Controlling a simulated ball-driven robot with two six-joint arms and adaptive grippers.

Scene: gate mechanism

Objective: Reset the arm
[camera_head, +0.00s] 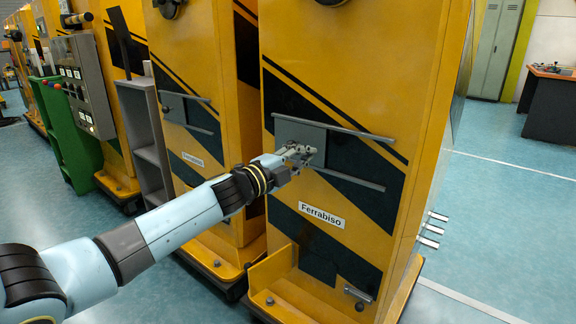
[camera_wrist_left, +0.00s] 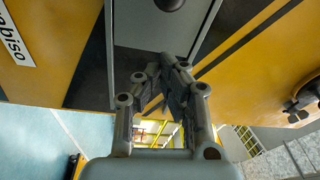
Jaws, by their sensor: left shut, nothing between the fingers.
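My left gripper (camera_head: 298,157) is shut and empty in the head view, with my left arm reaching in from the lower left. It is in front of the grey sliding plate (camera_head: 298,134) between two rails on a yellow and black machine. In the left wrist view the shut gripper (camera_wrist_left: 168,65) points at the grey plate (camera_wrist_left: 165,30), which has a dark round knob at the top edge. Whether the fingertips touch the plate cannot be told. My right gripper is not in view.
The yellow machine labelled Ferrabiso (camera_head: 321,214) stands in front, with a second yellow machine (camera_head: 180,60) to its left. A grey control box (camera_head: 84,88), a green stand (camera_head: 62,135) and a grey shelf (camera_head: 146,130) stand further left. Open blue floor (camera_head: 500,230) lies at right.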

